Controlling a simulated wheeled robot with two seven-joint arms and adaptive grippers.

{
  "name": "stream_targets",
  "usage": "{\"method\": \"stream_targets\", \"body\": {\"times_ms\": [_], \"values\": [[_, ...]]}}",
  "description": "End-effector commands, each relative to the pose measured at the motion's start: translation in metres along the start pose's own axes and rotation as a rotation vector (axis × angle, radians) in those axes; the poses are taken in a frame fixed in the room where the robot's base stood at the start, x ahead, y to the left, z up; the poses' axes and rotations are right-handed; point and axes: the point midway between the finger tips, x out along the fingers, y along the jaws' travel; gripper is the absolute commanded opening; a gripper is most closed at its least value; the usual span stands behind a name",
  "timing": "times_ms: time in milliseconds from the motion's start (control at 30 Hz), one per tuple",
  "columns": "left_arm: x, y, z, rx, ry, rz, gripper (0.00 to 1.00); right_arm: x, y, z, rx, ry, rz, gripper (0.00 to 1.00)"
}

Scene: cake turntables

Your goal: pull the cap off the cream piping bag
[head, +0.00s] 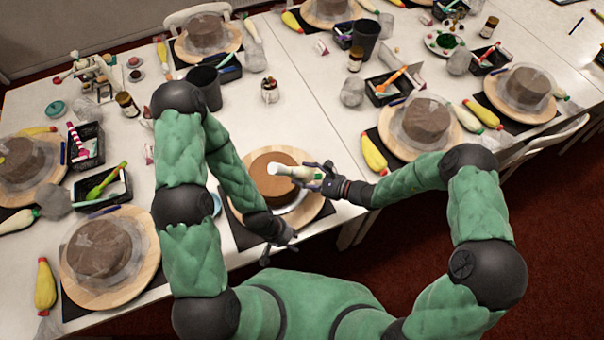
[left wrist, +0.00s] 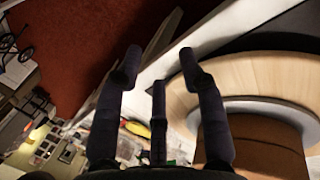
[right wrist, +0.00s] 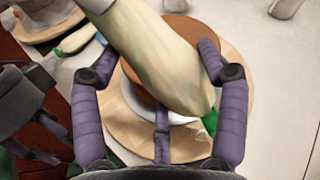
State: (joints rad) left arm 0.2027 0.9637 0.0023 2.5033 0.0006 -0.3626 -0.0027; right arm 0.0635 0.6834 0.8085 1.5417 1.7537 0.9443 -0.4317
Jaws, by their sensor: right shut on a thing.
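My right gripper (head: 316,178) is shut on the cream piping bag (head: 303,174) and holds it above the brown cake (head: 270,172). The bag lies roughly level, with a white end piece (head: 279,169) pointing left, probably the cap. In the right wrist view the pale bag (right wrist: 160,58) crosses between the fingers, and a green tip (right wrist: 210,122) shows at its lower end. My left gripper (head: 279,247) is open and empty, low by the near table edge and apart from the bag. Its spread fingers show in the left wrist view (left wrist: 160,68).
The cake stands on a wooden turntable (head: 314,212) over a dark mat. A dark cup (head: 205,86), a small jar (head: 269,90) and a black tray (head: 225,68) stand behind it. Other covered cakes (head: 100,250) and (head: 424,122) flank it. The table to the right of the jar is fairly clear.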

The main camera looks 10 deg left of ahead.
Motion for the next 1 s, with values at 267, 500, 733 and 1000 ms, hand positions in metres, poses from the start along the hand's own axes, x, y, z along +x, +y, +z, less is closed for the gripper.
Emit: {"method": "stream_targets", "body": {"times_ms": [267, 500, 733, 1000], "values": [[0.0, 0.0, -0.001, -0.001, 0.001, 0.0, 0.51, 0.0, -0.001, 0.0, -0.001, -0.001, -0.001, 0.59], [-0.021, -0.002, -0.02, -0.024, 0.032, -0.008, 0.51, 0.0, -0.001, 0.0, -0.002, -0.001, 0.0, 0.59], [-0.064, -0.004, -0.05, -0.074, 0.081, -0.014, 0.51, 0.0, -0.001, 0.0, -0.001, -0.001, 0.0, 0.59], [-0.117, -0.003, -0.076, -0.135, 0.138, -0.002, 0.51, 0.0, -0.001, 0.0, -0.001, -0.001, 0.001, 0.59]]}}
